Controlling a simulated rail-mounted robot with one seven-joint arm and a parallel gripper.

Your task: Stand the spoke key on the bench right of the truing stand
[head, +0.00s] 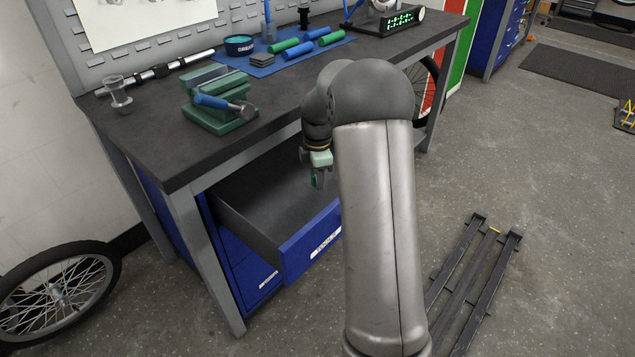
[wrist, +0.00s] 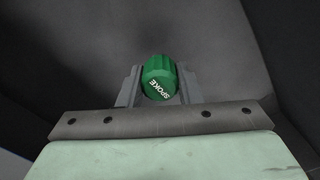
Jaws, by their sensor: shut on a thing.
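The spoke key (wrist: 160,76) is a green ribbed knob with the word SPOKE on its end, seen in the wrist view. My gripper (head: 318,178) is shut on it, with a grey finger at each side. In the head view my gripper hangs over the open drawer (head: 246,226), below the level of the bench top (head: 160,135); only a little green shows between the fingers. A blue piece and a round shiny part (head: 383,4) at the top edge may be the truing stand, but they are cut off.
A green vise (head: 222,118) with a blue-handled tool is on the bench's left part. A blue mat (head: 262,71) holds blue and green rolls and a tin. A display box (head: 402,22) stands at the back right. My arm hides part of the bench's front.

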